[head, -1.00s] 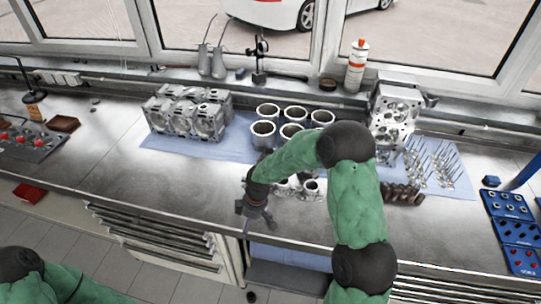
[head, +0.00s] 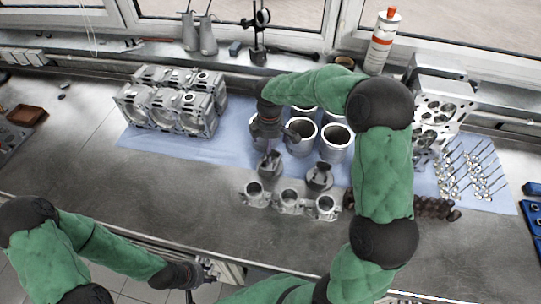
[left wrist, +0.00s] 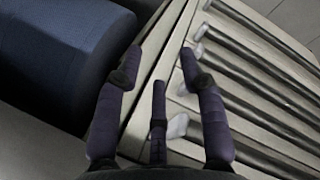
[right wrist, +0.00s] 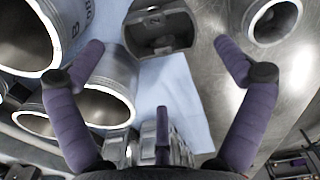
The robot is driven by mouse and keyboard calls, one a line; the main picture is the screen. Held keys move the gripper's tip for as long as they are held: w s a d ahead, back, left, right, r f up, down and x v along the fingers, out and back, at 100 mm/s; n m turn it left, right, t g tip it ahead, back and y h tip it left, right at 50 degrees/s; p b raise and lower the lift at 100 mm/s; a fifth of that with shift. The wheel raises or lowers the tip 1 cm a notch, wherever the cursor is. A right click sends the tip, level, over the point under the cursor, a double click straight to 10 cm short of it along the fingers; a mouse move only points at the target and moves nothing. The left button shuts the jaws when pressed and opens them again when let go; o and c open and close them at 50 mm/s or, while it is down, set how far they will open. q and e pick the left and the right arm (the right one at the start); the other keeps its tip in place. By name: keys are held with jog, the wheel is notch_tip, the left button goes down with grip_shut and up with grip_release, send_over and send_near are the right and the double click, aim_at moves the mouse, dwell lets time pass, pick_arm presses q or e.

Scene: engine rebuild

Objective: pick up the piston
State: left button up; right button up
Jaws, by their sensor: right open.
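Two dark grey pistons stand on the bench in the head view, one left (head: 270,165) and one right (head: 319,177). In the right wrist view one hollow grey piston (right wrist: 160,28) shows at the top centre, ahead of my fingers. My right gripper (right wrist: 160,47) is open and empty, its fingers spread to either side below that piston. In the head view the right gripper (head: 272,140) hangs just behind the left piston and in front of the cylinder liners. My left gripper (left wrist: 159,60) is open and empty, low at the bench's front edge by the drawers.
Silver cylinder liners (head: 335,140) stand close beside the right gripper on a blue mat (head: 150,143). Small ringed metal parts (head: 289,201) stand in front of the pistons. An engine block (head: 170,110) is left; valves (head: 465,172) lie right. The bench's front left is clear.

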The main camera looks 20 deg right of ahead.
send_over(270, 166)
notch_tip(270, 166, down, 5)
jog(key=shift+f+b, duration=0.1)
jog(key=shift+b, duration=0.35)
jog(key=shift+w+f+b, duration=0.2)
jog(key=shift+f+b, duration=0.35)
jog(key=shift+f, duration=2.25)
jog(key=c, duration=1.3)
jog(key=shift+o, duration=0.2)
jog(key=shift+r, duration=0.1)
